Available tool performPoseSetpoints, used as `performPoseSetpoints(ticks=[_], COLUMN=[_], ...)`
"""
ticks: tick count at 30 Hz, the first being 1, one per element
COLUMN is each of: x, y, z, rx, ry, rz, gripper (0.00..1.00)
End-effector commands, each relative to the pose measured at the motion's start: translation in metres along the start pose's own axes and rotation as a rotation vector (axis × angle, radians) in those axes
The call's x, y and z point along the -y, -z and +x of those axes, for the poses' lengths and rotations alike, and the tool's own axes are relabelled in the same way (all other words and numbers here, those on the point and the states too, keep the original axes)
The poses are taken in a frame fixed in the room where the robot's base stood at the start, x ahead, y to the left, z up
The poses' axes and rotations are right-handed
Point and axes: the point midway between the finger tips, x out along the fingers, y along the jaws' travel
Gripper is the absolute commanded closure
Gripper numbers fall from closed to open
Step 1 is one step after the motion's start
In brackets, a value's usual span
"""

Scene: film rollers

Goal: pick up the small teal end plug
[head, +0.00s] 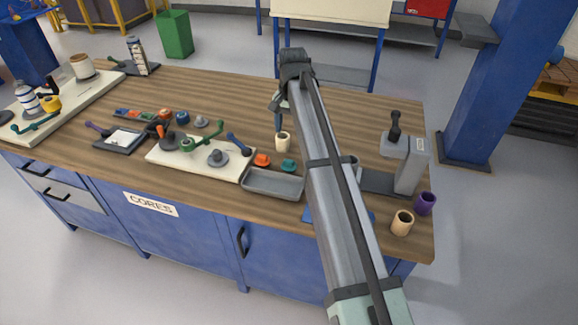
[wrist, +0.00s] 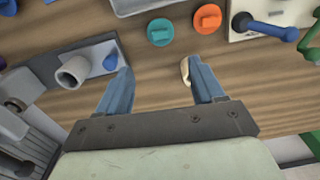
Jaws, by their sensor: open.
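The small teal end plug (wrist: 160,32) is a round disc with a raised bar, lying on the wooden bench top beyond my fingertips in the wrist view. In the head view the teal plug (head: 288,165) sits right of an orange plug, by the grey tray. My gripper (wrist: 160,68) is open, with two blue fingers and only bare wood between them. In the head view my gripper (head: 278,122) is above the bench, behind the plugs and near a cream core; the arm hides part of it. The teal plug is apart from the fingers.
The orange plug (wrist: 207,19) lies close beside the teal one. The cream core (head: 283,142) stands near my gripper, partly behind the right finger in the wrist view. A grey tray (head: 272,193), a cream board (head: 170,157) and a grey press (head: 410,165) stand around.

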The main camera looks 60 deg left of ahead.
Motion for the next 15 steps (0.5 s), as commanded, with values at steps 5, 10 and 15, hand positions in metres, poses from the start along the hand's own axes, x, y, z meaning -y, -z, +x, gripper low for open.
performPoseSetpoints(ticks=[5,10,15], x=[0.006,0.005,0.004], y=[-0.003,-0.003,-0.004], z=[0.007,0.025,0.054], rx=[0.0,0.0,0.0], ry=[-0.021,-0.02,-0.019], rz=[0.0,0.0,-0.001], gripper=[0.32,0.32,0.32])
